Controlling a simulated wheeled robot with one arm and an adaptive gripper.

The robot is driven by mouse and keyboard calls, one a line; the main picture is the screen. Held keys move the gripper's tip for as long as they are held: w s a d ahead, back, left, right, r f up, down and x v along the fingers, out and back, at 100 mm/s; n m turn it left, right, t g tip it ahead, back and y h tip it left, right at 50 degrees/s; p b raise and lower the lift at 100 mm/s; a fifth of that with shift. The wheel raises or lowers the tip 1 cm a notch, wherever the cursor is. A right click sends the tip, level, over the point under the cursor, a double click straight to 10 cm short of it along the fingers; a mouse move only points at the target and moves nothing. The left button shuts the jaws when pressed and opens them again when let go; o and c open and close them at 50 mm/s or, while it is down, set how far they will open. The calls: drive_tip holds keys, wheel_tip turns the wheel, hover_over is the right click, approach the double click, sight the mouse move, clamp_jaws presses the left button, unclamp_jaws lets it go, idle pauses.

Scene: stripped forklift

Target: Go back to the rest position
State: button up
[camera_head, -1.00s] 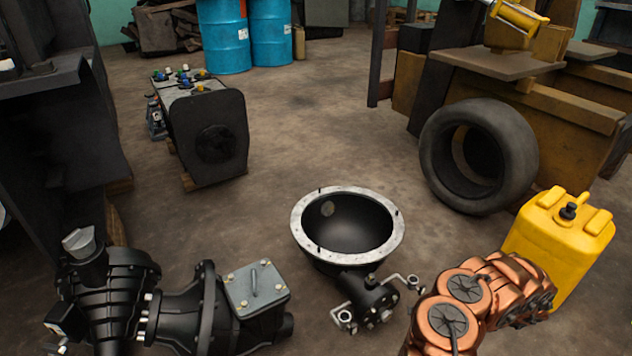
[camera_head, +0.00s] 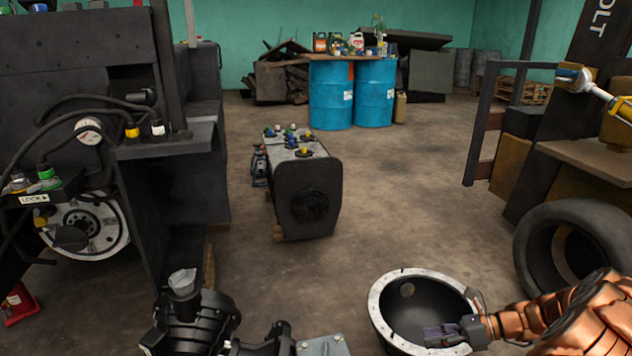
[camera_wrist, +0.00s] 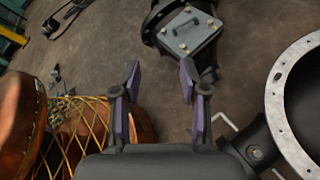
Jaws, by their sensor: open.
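My gripper (camera_head: 447,335) is at the lower right of the head view, in front of the black bell-shaped housing (camera_head: 376,303) with its pale bolted rim. In the wrist view my gripper (camera_wrist: 160,95) has its two purple-padded fingers spread, with nothing between them. Beyond the fingertips there, a black casting with a grey bolted cover plate (camera_wrist: 190,32) lies lower down on the floor. The pale rim (camera_wrist: 275,100) of the housing is at the right of that view, apart from the fingers.
A dark tank (camera_head: 308,195) with coloured caps stands mid-floor. Blue drums (camera_head: 331,95) stand behind it. A tyre (camera_head: 530,245) leans at the right. The stripped forklift (camera_head: 80,60) fills the left. Open floor (camera_head: 400,200) lies between tank and tyre.

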drive_tip(key=s+a+r+n+g+h+p, duration=0.2)
drive_tip(key=s+a+r+n+p, duration=0.25)
drive_tip(key=r, duration=0.45)
drive_tip(key=s+a+r+n+g+h+p, duration=0.15)
drive_tip(key=s+a+r+n+p, duration=0.35)
drive_tip(key=r, duration=0.5)
drive_tip(key=s+a+r+n+g+h+p, duration=0.1)
drive_tip(key=s+a+r+n+g+p, duration=0.2)
drive_tip(key=a+r, duration=0.45)
drive_tip(key=s+d+r+n+t+h+p, duration=0.1)
drive_tip(key=s+r+n+h+p, duration=0.3)
drive_tip(key=s+r, duration=0.6)
drive_tip(key=s+d+r+n+t+h+p, duration=0.1)
drive_tip(key=s+d+r+n+h+p, duration=0.3)
drive_tip(key=s+r+n+p, duration=0.4)
drive_tip(key=s+r+p, duration=0.2)
drive_tip(key=s+p, duration=0.1)
drive_tip(key=shift+d+r+n+h, duration=0.2)
drive_tip(key=shift+n+h, duration=0.15)
